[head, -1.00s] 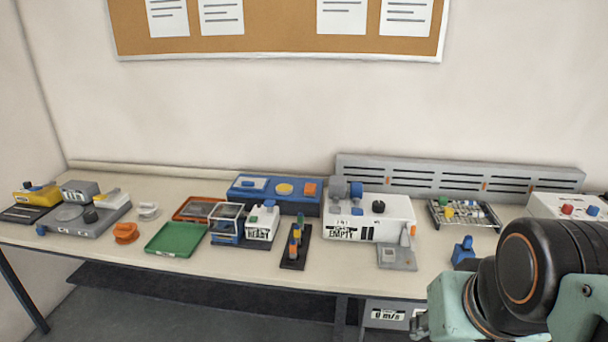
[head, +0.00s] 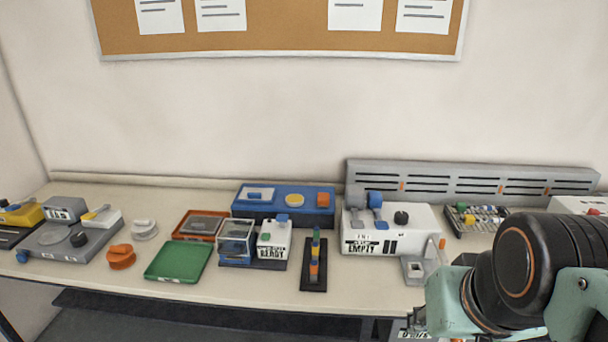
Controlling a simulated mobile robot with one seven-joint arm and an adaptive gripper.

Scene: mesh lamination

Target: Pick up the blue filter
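No single piece is clearly marked as the blue filter, and I cannot tell which blue piece it is. My arm covers the lower right; my gripper's fingers do not show.
A green tray (head: 178,263), an orange tray (head: 185,235) and a clear case (head: 236,236) stand left of the rack. A blue box (head: 246,207) is behind. Grey equipment (head: 82,245) is at the left. The bench front between the rack and the EMPTY machine is clear.

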